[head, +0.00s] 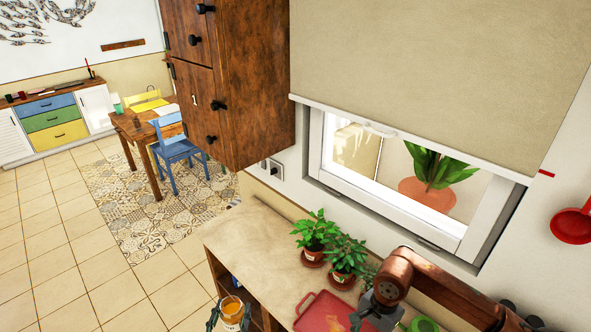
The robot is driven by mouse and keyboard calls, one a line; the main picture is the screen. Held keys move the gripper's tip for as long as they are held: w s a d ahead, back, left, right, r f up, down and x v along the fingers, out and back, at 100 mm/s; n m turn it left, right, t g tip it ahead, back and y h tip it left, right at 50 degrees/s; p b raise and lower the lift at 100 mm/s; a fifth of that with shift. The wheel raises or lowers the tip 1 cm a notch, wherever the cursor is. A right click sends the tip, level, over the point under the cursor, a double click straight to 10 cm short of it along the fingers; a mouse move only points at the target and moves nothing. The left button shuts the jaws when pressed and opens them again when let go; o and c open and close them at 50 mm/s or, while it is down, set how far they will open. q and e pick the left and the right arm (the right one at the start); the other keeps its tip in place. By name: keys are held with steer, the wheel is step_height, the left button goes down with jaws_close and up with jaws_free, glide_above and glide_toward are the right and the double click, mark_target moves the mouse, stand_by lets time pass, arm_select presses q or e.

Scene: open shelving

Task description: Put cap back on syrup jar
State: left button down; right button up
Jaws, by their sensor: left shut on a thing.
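The syrup jar (231,309) shows at the bottom edge, left of the counter, with an orange top surface inside a pale rim. My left gripper (230,318) is shut on it, with a dark finger on each side; the lower part is cut off by the frame. My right gripper (372,312) is over the counter at the bottom, beside a red tray. Its fingertips are too small and cut off to tell open from shut. I cannot make out the cap for certain. A green round thing (423,324) sits just right of the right gripper.
The counter (245,236) has bare room at its left. Potted plants (314,234) and (346,257) stand along the wall, near the red tray (318,311). A wooden cabinet (235,80) hangs above. Open shelving lies below the counter's left edge.

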arm_select(q)
steer(key=shift+s+a+r+n+y+b, duration=0.2)
steer(key=shift+s+a+n+y, duration=0.1)
steer(key=shift+a, duration=0.25)
steer(key=shift+s+a+r+n+y+b, duration=0.2)
steer(key=shift+a+y, duration=0.1)
steer(key=shift+a, duration=0.2)
arm_select(e)
steer(key=n, duration=0.3)
steer(key=d+n, duration=0.1)
steer(key=n, duration=0.1)
steer(key=shift+n+h, duration=0.3)
steer(key=shift+n, duration=0.1)
arm_select(q)
steer(key=shift+s+a+r+n+y, duration=0.15)
steer(key=shift+s+a+r+y, duration=0.1)
steer(key=shift+a, duration=0.15)
steer(key=shift+s+a+r+n+y, duration=0.15)
steer(key=shift+s+a+y, duration=0.1)
steer(key=shift+a, duration=0.15)
arm_select(e)
steer(key=n, duration=0.2)
steer(key=d+n, duration=0.1)
steer(key=n, duration=0.1)
steer(key=shift+s, duration=0.1)
arm_select(q)
steer(key=shift+d, duration=0.1)
